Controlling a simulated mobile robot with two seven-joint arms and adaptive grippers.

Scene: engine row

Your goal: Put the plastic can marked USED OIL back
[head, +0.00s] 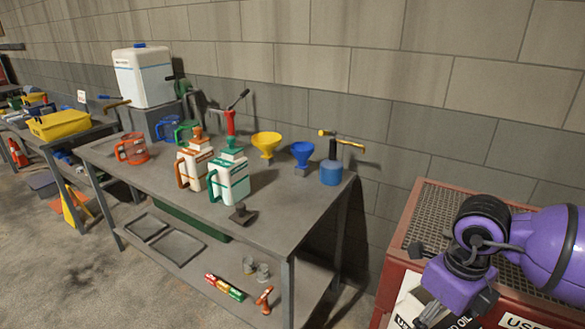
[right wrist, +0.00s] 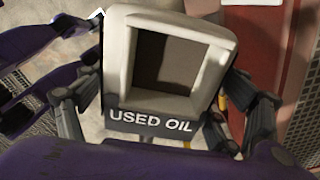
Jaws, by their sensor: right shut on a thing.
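The white plastic can marked USED OIL (right wrist: 165,60) fills the middle of the right wrist view, its dark label facing the camera. A dark recess or opening shows in its upper part; I cannot tell which. My right gripper (right wrist: 158,104) has a finger on each side of the can and is shut on it. In the head view the right gripper (head: 432,308) is at the lower right, in front of the red cabinet. Part of the white can (head: 408,297) shows beside it, the rest hidden by the gripper and the frame edge.
The red cabinet (head: 397,262) has a mesh top, clear where visible. A white sign (head: 518,321) shows at its front. The grey workbench (head: 270,215) holds jugs, funnels and a blue canister (head: 331,172). Floor shows between bench and cabinet.

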